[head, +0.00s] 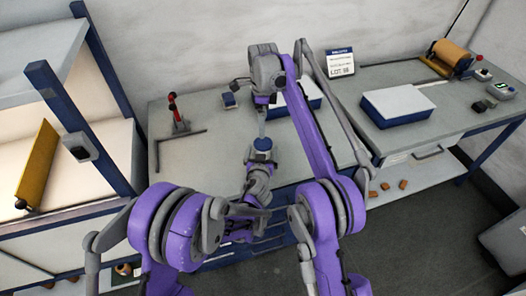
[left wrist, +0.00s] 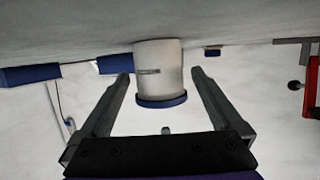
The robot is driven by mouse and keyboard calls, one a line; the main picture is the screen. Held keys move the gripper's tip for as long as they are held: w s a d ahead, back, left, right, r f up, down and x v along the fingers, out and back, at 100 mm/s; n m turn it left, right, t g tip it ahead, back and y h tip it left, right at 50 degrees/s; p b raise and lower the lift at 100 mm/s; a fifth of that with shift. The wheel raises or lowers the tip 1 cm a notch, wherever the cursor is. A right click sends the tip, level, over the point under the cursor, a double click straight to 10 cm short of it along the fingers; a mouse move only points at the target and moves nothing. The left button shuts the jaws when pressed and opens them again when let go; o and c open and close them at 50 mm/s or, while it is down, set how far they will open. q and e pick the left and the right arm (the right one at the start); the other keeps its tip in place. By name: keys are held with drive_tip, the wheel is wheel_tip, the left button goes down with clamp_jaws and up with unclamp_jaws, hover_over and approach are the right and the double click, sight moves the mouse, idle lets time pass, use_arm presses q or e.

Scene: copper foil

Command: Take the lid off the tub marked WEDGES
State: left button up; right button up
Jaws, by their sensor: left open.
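A pale tub (left wrist: 160,60) with a small dark label too small to read shows upside down in the left wrist view. Its blue lid (left wrist: 162,101) is on it. In the head view the blue lid (head: 263,144) shows near the front of the middle bench, and the tub's body is mostly hidden. My left gripper (head: 261,160) is open on the near side of the tub. In the left wrist view its two fingers (left wrist: 161,78) flank the tub with gaps on both sides. My right gripper (head: 262,118) points down above the lid; its finger opening is unclear.
The middle bench (head: 225,135) also holds a red-handled tool (head: 178,115), a small blue block (head: 229,99) and a blue-and-white box (head: 305,104) behind my right arm. Another such box (head: 398,105) and a copper-coloured roll (head: 452,55) are on the right bench. A shelf unit (head: 75,120) stands left.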

use_arm(q)
drive_tip(key=shift+w, duration=0.1)
clamp_jaws()
idle(0.5)
